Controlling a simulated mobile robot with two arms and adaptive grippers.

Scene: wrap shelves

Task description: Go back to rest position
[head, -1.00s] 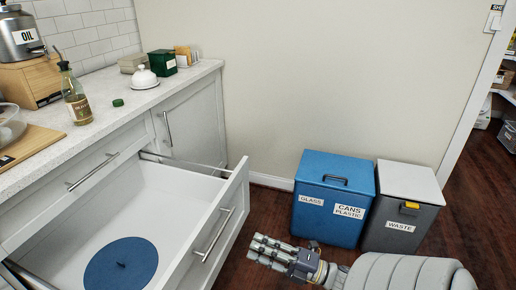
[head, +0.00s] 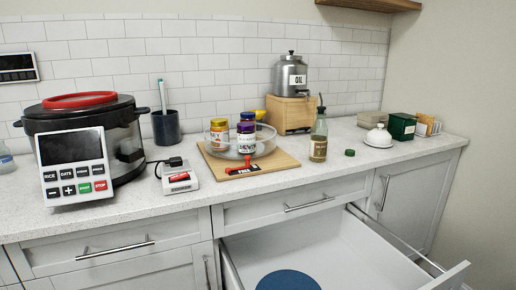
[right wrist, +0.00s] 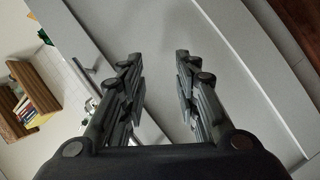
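My right gripper (right wrist: 160,85) shows in the right wrist view with its two fingers apart and nothing between them. Beyond its fingers is a pale grey panel that looks like a drawer or cabinet front. Neither gripper shows in the head view now. My left gripper is in no current frame. The open drawer (head: 345,250) stands out from the counter at the lower right of the head view. A round blue lid (head: 288,280) lies in it, partly cut off by the frame's bottom edge.

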